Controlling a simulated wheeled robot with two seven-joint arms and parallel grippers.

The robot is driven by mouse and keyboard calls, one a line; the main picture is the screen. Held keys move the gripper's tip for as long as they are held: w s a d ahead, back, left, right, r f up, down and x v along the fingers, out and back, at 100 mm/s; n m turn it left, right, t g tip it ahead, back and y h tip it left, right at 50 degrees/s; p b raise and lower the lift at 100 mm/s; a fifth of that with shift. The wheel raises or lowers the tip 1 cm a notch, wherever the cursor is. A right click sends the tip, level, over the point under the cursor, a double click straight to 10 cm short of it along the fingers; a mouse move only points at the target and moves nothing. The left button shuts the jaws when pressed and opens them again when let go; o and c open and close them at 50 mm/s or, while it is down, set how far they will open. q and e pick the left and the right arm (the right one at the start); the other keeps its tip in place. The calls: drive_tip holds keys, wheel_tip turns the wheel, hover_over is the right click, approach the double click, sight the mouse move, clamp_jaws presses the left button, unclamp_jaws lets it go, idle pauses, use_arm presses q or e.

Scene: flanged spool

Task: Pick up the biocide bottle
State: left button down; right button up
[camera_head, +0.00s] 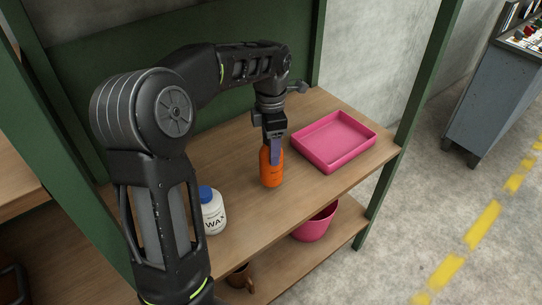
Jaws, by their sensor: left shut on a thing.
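An orange bottle (271,174) stands upright on the upper wooden shelf, near its front edge; I take it for the biocide bottle, but its label is too small to read. My left gripper (274,150) reaches down from above and is shut on the top of the orange bottle. My right gripper is not in view.
A white wax jar (213,217) with a blue lid stands left of the bottle, partly behind my arm. An empty pink tray (334,141) lies to the right. Below, the lower shelf (283,262) holds a pink bin (314,226) and a brown mug (240,278). A green post (408,110) rises at right.

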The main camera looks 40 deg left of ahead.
use_arm(q)
wheel_tip(320, 180, up, 6)
drive_tip(key=shift+r, duration=0.1)
idle(0.7)
